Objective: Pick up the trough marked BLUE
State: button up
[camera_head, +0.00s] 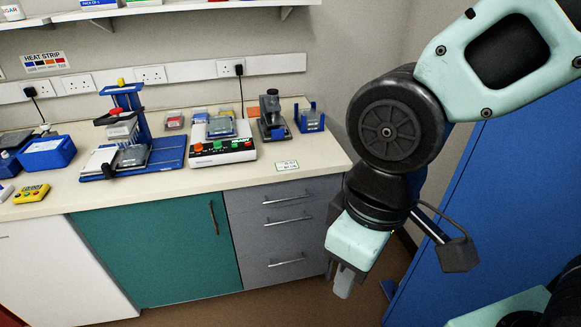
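I cannot read a trough label BLUE at this size. Several small shallow containers stand along the back of the bench: one with a red patch (174,121), one with a blue patch (200,115) and one with a yellowish patch (225,110). The blue-patched one is partly hidden behind a white device.
The bench (240,180) carries a blue stand (130,140), a white device with coloured buttons (222,148), a dark device (271,115), a blue holder (311,117) and blue boxes (48,153). Its front right is mostly clear. A blue cabinet (500,190) stands at the right.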

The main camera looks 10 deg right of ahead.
aim_at(199, 115)
jog(key=i+l+u, duration=0.15)
jog(key=i+u, duration=0.35)
jog(key=i, duration=1.15)
